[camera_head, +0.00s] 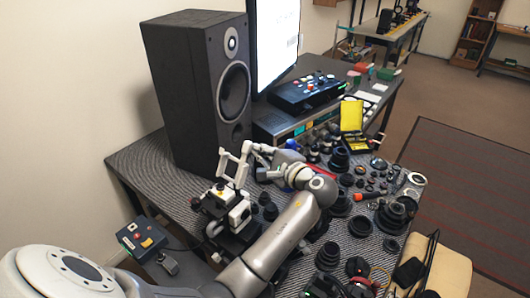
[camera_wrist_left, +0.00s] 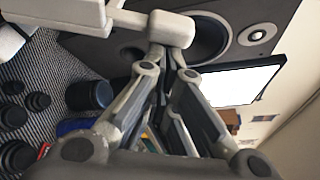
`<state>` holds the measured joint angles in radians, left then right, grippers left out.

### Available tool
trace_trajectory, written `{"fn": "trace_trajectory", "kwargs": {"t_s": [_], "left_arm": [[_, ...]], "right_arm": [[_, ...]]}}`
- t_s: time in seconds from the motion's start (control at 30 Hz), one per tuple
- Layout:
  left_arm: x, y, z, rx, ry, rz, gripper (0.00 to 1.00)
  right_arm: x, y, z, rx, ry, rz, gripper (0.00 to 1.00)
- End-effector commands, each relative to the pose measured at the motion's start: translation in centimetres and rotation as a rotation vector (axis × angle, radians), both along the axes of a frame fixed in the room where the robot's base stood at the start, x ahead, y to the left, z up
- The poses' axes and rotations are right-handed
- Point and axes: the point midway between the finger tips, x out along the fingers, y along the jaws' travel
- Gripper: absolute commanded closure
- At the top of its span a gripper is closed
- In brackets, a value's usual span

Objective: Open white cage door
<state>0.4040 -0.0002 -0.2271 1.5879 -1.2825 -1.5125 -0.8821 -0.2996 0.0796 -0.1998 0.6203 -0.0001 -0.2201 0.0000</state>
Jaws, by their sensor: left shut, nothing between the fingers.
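The white cage door (camera_head: 232,166) shows as a thin, open white frame standing up from a black and white device (camera_head: 226,208) on the table. My left gripper (camera_head: 262,152) is at the right side of this frame, close to its upper part. In the left wrist view, a pale block-shaped piece (camera_wrist_left: 158,27) lies across the tips of my left gripper (camera_wrist_left: 168,58), with white bars running off to the left. The fingers come together with nothing between them. I cannot tell whether the tips touch the door. My right gripper is not in view.
A tall black speaker (camera_head: 198,85) stands close behind the frame. A lit monitor (camera_head: 274,40) and a black control box (camera_head: 306,92) stand farther back. Several black lens parts (camera_head: 339,158) crowd the table to the right. A small button box (camera_head: 142,239) is at lower left.

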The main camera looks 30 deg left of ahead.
Motion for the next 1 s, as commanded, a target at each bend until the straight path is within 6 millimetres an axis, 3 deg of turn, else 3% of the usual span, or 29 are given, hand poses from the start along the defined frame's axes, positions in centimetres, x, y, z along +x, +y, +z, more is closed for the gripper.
{"fn": "trace_trajectory", "kwargs": {"t_s": [0.4, 1.0], "left_arm": [[-1.7, 0.1, 1.2, -0.016, -0.190, -0.001, 1.00], [-1.9, 0.2, 1.4, -0.017, -0.212, 0.000, 1.00]], "right_arm": [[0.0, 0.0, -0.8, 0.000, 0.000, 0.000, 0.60], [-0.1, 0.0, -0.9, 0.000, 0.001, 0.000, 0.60]]}}
